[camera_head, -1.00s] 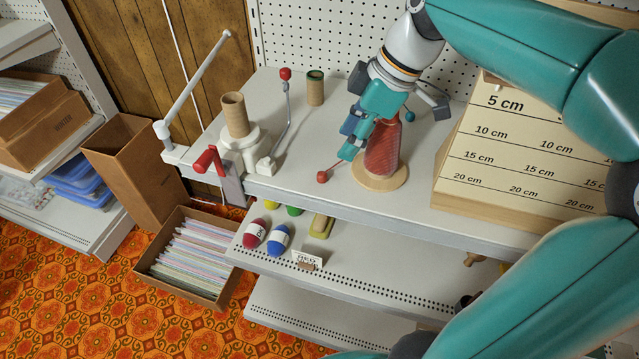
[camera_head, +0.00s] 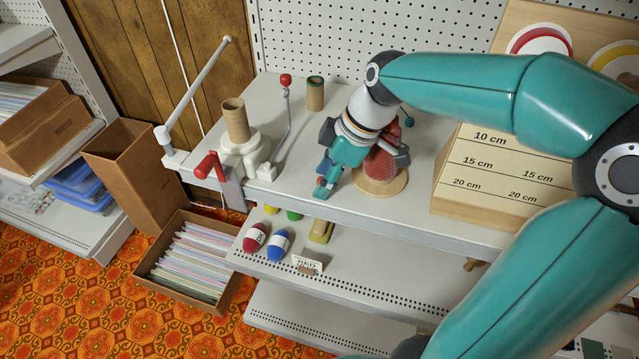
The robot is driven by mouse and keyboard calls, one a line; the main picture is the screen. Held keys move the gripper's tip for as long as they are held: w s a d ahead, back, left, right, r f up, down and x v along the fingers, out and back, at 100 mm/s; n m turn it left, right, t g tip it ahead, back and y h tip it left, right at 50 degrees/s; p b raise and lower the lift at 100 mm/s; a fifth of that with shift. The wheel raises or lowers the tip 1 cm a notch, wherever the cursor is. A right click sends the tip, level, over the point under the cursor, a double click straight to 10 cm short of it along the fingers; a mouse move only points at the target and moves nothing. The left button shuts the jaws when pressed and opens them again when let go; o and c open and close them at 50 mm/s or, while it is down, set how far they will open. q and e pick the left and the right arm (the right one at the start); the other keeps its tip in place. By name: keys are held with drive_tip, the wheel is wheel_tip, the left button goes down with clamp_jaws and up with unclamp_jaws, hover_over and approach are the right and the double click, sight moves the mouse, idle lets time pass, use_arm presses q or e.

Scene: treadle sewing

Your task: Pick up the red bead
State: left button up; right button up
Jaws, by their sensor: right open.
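The red bead (camera_head: 320,182) is the small ball at the outer end of a thin pin, seen in the earlier frame, on the left side of a red cone-like cushion (camera_head: 382,165). The cushion stands on a round wooden base (camera_head: 379,187) on the white top shelf. My right gripper (camera_head: 324,187) is open, pointing down, with its fingertips at the bead; they hide part of it and the pin. I cannot tell whether they touch it. My left gripper is not in view.
A wooden block with printed lengths (camera_head: 485,208) stands right of the cushion. A white winder with a cardboard tube (camera_head: 236,118), a red-knobbed lever (camera_head: 286,80) and a short tube (camera_head: 315,93) stand left. Colored spools (camera_head: 278,243) lie on the lower shelf.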

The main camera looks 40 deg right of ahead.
drive_tip(key=c, duration=0.8)
drive_tip(key=shift+r, duration=0.1)
